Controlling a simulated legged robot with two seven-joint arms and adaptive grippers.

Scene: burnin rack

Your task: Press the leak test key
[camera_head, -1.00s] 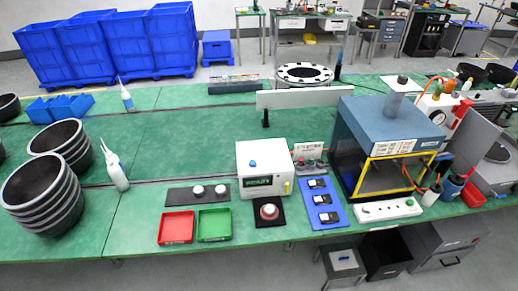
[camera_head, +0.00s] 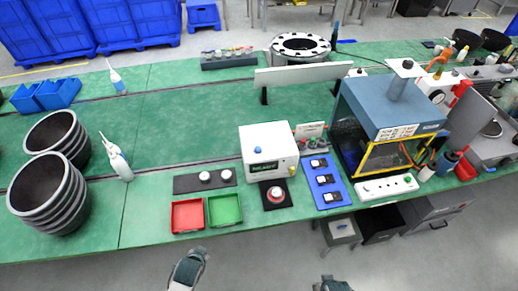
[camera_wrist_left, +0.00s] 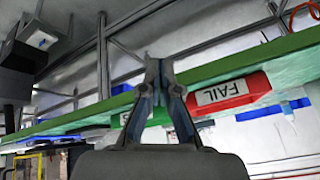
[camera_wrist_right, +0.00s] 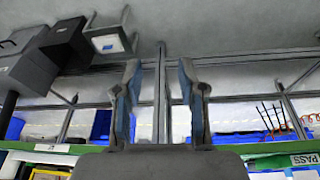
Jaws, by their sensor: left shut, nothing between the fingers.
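I cannot tell which key carries the leak test label. A black pad with a round red-and-white piece (camera_head: 275,194) lies in front of the box. My left gripper (camera_head: 200,252) is shut and empty, low in front of the bench edge below the red tray; its closed fingers show in the left wrist view (camera_wrist_left: 152,65). My right gripper (camera_head: 330,279) is at the bottom edge of the head view; the right wrist view shows its fingers apart and empty (camera_wrist_right: 160,70).
A red tray (camera_head: 187,229), marked FAIL in the left wrist view, and a green tray (camera_head: 225,221) lie near the front edge. A blue board (camera_head: 327,207) with several black parts lies right of the pad. A blue-grey chamber (camera_head: 390,105) stands further right.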

